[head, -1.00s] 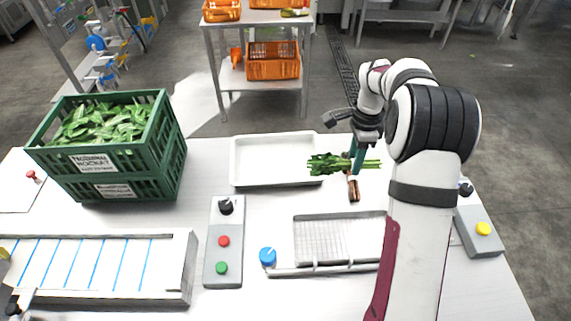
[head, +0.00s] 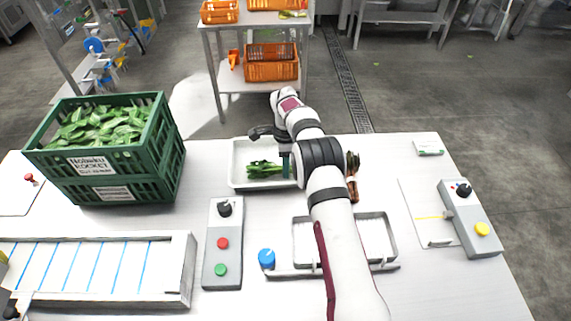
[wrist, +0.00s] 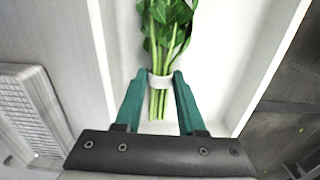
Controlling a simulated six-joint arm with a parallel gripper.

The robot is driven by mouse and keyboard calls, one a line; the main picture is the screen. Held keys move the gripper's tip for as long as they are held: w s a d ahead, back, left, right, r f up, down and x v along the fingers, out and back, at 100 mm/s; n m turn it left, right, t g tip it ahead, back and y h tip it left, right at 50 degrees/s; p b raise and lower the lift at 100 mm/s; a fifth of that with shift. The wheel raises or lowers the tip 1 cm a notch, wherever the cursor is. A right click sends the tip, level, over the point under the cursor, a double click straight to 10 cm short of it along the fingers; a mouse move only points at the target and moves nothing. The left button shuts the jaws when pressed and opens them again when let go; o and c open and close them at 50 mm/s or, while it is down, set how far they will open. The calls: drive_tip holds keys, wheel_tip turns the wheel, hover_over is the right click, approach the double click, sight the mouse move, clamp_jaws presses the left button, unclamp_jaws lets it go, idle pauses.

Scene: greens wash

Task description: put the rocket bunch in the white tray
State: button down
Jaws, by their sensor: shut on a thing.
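The rocket bunch (head: 262,169) is green and leafy, its stems bound by a pale band. In the wrist view the bunch (wrist: 163,30) has its leaves pointing away from me and its stems between my fingers. The white tray (head: 236,181) stands at the back middle of the table, and its floor shows behind the bunch in the wrist view (wrist: 225,60). My gripper (wrist: 160,77), with teal fingers, is shut on the bunch at the band. In the head view it is over the tray, partly hidden by my arm. I cannot tell whether the bunch touches the tray floor.
A green crate (head: 165,150) of leaves stands at the left. A brown-handled item (head: 352,180) lies right of the tray. In front are a wire-mesh tray (head: 375,238), a button box (head: 222,270) and a blue knob (head: 267,257). A control box (head: 478,232) is at the right.

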drive_tip(key=c, duration=0.5)
unclamp_jaws()
drive_tip(key=shift+f, duration=0.1)
